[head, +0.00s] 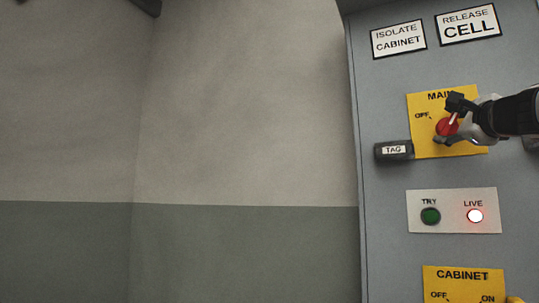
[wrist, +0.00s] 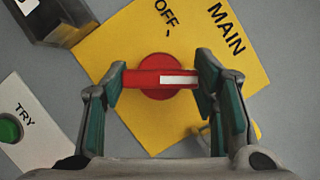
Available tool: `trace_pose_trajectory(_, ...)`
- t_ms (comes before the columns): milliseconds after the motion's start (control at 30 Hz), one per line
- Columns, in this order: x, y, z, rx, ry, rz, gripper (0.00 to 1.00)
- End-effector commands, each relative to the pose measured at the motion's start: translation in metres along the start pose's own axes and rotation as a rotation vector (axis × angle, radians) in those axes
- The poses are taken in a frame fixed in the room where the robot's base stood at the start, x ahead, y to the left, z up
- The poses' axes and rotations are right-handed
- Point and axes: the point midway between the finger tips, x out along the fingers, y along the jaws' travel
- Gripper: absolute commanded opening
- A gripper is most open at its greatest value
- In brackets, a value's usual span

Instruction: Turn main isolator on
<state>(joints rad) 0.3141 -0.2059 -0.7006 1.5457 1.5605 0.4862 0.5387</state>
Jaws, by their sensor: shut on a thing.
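The main isolator is a red rotary knob (head: 443,127) with a white pointer stripe, on a yellow plate (head: 424,146) marked MAIN. In the head view the stripe points up and slightly right, away from the OFF mark at upper left. My gripper (wrist: 162,74) is shut on the knob's handle bar, one finger at each end. The knob (wrist: 158,91) lies level between the fingers in the wrist view, white stripe to the right. OFF and MAIN are readable above it. The plate's ON mark is hidden behind my gripper.
A dark TAG block (head: 393,150) juts out left of the plate. Below are a green TRY button (head: 430,216) and a lit LIVE lamp (head: 475,216). A second yellow plate marked CABINET (head: 462,276) is lower. Bare wall (head: 240,110) fills the left.

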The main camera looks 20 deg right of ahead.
Motion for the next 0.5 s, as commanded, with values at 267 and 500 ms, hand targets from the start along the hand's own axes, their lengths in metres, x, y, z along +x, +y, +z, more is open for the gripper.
trace_pose_trajectory(267,-0.0001,0.0035,-0.0024,0.131,0.003,-0.053,0.26)
trace_pose_trajectory(500,0.0001,0.0023,-0.0022,0.179,0.004,-0.073,0.26)
